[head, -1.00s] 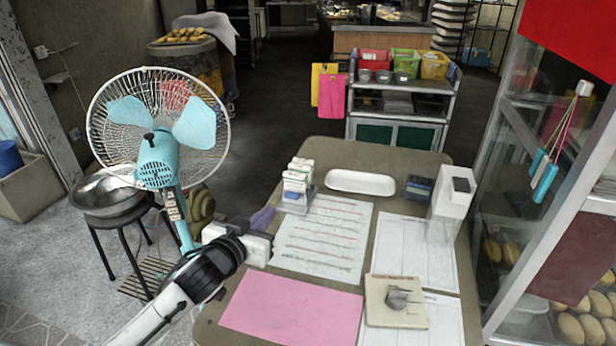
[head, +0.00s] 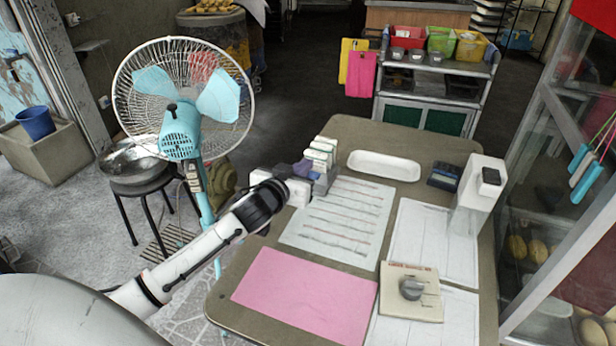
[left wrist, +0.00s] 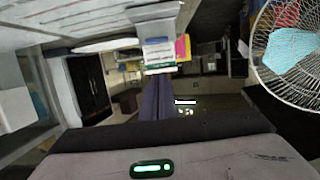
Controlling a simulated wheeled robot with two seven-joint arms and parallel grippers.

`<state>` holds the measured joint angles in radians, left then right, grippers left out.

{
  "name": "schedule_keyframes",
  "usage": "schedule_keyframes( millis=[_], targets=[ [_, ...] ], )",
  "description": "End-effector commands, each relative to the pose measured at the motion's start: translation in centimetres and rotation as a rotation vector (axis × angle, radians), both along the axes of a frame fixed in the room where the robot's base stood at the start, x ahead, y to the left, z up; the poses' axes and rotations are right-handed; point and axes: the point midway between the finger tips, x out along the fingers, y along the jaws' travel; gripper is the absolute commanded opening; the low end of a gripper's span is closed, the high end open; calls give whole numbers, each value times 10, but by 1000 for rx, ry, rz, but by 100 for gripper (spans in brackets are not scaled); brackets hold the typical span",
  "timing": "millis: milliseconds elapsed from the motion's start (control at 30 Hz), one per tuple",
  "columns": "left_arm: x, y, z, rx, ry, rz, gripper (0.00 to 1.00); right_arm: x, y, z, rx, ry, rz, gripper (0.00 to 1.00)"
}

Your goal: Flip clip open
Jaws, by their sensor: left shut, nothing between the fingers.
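I cannot pick out a clip for certain. A short row of white and green packs (head: 320,155) stands in a grey-blue holder at the table's left edge. It also shows in the left wrist view (left wrist: 158,52), just beyond my fingertips. My left gripper (head: 303,168) is shut and empty, with its dark purple fingers right beside the holder. I cannot tell whether they touch it. In the left wrist view the fingers (left wrist: 148,95) are together. My right gripper is in neither view.
The table (head: 225,305) bears a lined sheet (head: 340,222), a pink sheet (head: 305,295), a white tray (head: 384,166), a dark blue device (head: 445,176), a white dispenser (head: 477,195) and a beige knob box (head: 410,305). A fan (head: 182,132) stands left of my arm. A glass cabinet is at right.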

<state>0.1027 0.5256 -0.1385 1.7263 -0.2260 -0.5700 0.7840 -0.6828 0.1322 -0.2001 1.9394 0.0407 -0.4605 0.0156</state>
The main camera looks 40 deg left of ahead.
Motion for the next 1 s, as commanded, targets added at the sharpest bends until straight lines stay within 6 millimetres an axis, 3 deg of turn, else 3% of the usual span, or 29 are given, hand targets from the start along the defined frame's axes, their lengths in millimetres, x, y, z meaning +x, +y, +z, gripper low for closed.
schedule_keyframes(
  millis=[133,200,400,833,1000],
  targets=[
    [26,6,-7,0,0,1,0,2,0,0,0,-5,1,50],
    [23,4,-25,-2,4,0,0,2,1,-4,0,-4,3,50],
    [22,4,-43,0,1,0,0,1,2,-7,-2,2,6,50],
    [22,4,-47,-1,1,-1,0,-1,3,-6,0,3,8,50],
    [11,1,-58,-10,3,2,0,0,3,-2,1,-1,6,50]
  ],
)
